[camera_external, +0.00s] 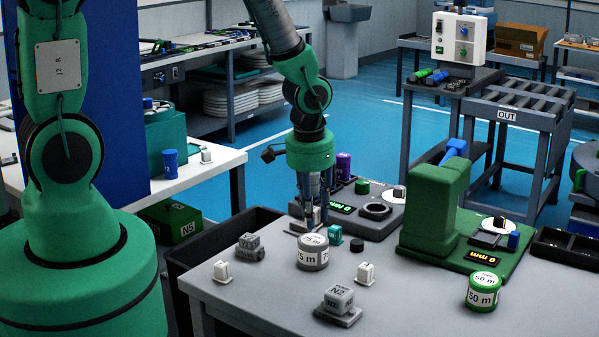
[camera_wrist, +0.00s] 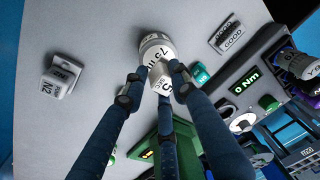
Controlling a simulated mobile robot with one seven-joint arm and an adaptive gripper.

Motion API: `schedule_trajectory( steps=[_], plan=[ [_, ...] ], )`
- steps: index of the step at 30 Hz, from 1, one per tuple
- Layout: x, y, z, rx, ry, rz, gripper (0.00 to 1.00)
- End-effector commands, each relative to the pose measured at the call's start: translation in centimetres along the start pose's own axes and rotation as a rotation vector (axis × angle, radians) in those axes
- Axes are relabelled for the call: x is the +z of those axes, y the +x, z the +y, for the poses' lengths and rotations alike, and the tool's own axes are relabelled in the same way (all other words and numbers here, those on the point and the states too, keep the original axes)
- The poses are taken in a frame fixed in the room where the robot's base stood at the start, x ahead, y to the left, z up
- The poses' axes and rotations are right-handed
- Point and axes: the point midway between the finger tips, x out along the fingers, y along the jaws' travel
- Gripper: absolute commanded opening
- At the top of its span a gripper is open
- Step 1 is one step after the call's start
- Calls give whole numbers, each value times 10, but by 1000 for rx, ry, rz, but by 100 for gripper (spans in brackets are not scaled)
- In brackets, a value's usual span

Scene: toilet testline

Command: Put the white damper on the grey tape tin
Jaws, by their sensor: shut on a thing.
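The grey tape tin (camera_external: 312,256) stands on the grey table, white-labelled "75 m"; it also shows in the wrist view (camera_wrist: 156,44). My gripper (camera_external: 311,222) points down just behind the tin in the external view. In the wrist view my gripper (camera_wrist: 162,84) is shut on a small white block with dark lettering, which looks like the white damper (camera_wrist: 161,79). The block overlaps the tin's near side in that view; I cannot tell whether they touch. Fingers and tin mostly hide it in the external view. Two similar white pieces (camera_external: 221,271) (camera_external: 365,273) stand apart on the table.
A grey block (camera_external: 250,246) stands left of the tin and an N2 block (camera_external: 338,300) in front. A teal piece (camera_external: 335,235) and a black puck (camera_external: 357,244) stand close right. The green press (camera_external: 432,215) and green tin (camera_external: 482,291) are farther right.

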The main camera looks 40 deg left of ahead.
Motion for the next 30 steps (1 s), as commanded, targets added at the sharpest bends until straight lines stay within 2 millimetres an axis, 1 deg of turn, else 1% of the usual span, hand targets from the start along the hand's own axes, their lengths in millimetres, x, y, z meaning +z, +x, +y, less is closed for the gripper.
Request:
schedule_trajectory(
  steps=[3,12,14,22,25,30],
  plan=[
    [-3,0,0,0,0,1,1],
    [-3,1,0,0,0,0,1],
    [-2,4,0,0,0,0,1],
    [1,31,2,0,0,-1,1],
    [1,35,2,0,0,1,1],
    [1,35,2,0,0,1,1]
  ],
)
